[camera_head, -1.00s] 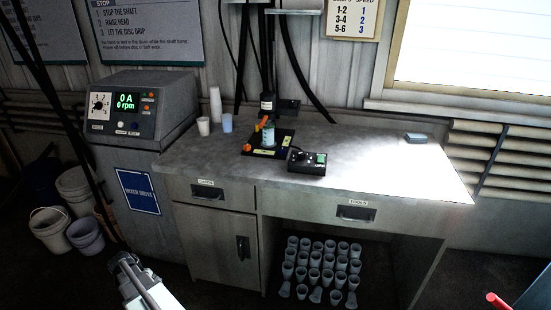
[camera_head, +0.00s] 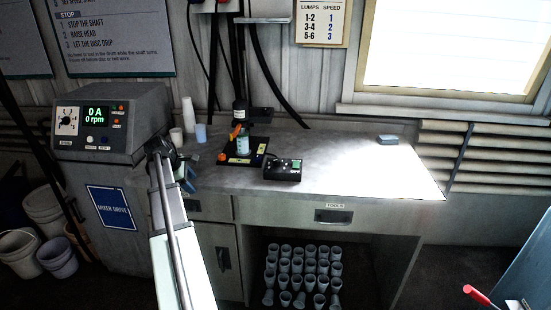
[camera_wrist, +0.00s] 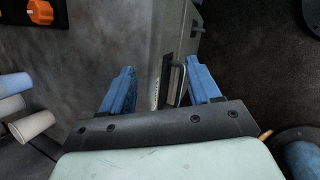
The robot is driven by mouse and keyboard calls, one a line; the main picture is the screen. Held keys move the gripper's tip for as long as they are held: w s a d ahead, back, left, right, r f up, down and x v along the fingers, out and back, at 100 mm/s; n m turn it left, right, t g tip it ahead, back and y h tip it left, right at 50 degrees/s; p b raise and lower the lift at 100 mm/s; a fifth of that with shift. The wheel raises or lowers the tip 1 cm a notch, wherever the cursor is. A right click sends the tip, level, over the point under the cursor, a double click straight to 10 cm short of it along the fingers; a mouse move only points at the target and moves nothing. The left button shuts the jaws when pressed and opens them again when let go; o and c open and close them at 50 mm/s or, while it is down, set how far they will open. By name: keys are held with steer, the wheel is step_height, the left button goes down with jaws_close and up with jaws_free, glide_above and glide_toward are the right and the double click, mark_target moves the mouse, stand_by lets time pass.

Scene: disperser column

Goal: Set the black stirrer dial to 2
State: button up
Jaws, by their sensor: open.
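A small black control box (camera_head: 282,170) lies on the grey bench, with a dark dial (camera_head: 283,162) on its top and a green patch at its right. The dial's setting is too small to read. My gripper (camera_head: 184,178) is at the bench's left front, to the left of the box and well apart from it. In the wrist view my gripper (camera_wrist: 156,68) has its two blue fingers spread with nothing between them. The box is not seen in the wrist view.
A stirrer stand (camera_head: 240,125) with a jar and orange knobs stands behind the box. Paper cups (camera_head: 190,115) stand at the back left, beside a grey drive cabinet (camera_head: 110,125) reading 0 rpm. A wall chart (camera_head: 322,22) pairs lumps with speed. The bench's right side is mostly clear.

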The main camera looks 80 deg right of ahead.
steer(key=s+d+r+g, duration=0.1)
steer(key=s+d+r, duration=0.8)
steer(key=s+r, duration=0.35)
steer(key=y, duration=0.3)
glide_toward(277, 159)
steer(key=shift+n, duration=0.4)
steer(key=x, duration=0.8)
steer(key=shift+s+a+f, duration=0.1)
steer(key=shift+s+f, duration=0.05)
steer(key=shift+f, duration=0.25)
steer(key=c, duration=1)
steer(key=shift+c, duration=0.2)
